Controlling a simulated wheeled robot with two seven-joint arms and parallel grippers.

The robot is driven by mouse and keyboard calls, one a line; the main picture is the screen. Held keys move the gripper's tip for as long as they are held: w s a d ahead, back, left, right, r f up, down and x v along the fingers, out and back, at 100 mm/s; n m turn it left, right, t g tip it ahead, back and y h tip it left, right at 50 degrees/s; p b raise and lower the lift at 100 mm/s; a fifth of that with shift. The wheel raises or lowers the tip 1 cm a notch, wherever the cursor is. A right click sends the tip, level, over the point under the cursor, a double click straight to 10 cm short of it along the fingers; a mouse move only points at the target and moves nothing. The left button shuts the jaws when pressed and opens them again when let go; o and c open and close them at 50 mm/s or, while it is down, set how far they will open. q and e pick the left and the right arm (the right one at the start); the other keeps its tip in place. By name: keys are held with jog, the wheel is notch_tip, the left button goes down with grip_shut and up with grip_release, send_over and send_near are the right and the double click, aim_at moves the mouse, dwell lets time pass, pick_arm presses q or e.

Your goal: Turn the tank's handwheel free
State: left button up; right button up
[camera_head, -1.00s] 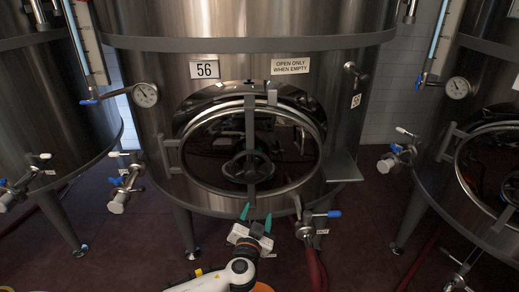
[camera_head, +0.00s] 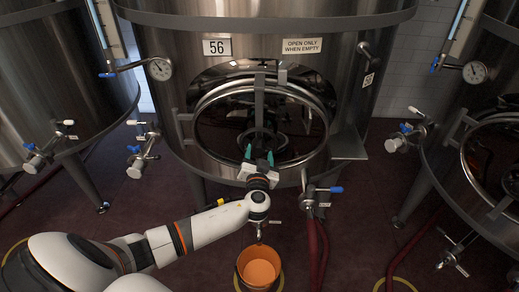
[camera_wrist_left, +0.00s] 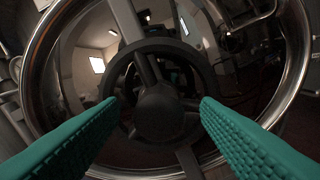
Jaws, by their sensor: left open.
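The steel tank (camera_head: 180,60), marked 56, stands in the middle of the head view. Its oval manway door (camera_head: 215,135) has a vertical bar (camera_head: 259,95) across it and a black handwheel at its centre. In the left wrist view the handwheel (camera_wrist_left: 165,112) fills the middle, with its round hub and spokes. My left gripper (camera_head: 260,155) is in front of the wheel, its green fingers spread. In the left wrist view the left gripper's fingers (camera_wrist_left: 160,125) stand either side of the hub, empty. The gripper partly hides the wheel in the head view. My right gripper is not in view.
An orange bucket (camera_head: 260,268) stands on the floor below my left arm. A valve with a blue handle (camera_head: 322,190) and red hose (camera_head: 317,240) is right of the door. A steel shelf (camera_head: 348,146) juts out at the right. Other tanks stand on both sides.

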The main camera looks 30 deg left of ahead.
pick_arm(q)
jog(key=shift+x, duration=0.75)
jog(key=shift+c, duration=0.6)
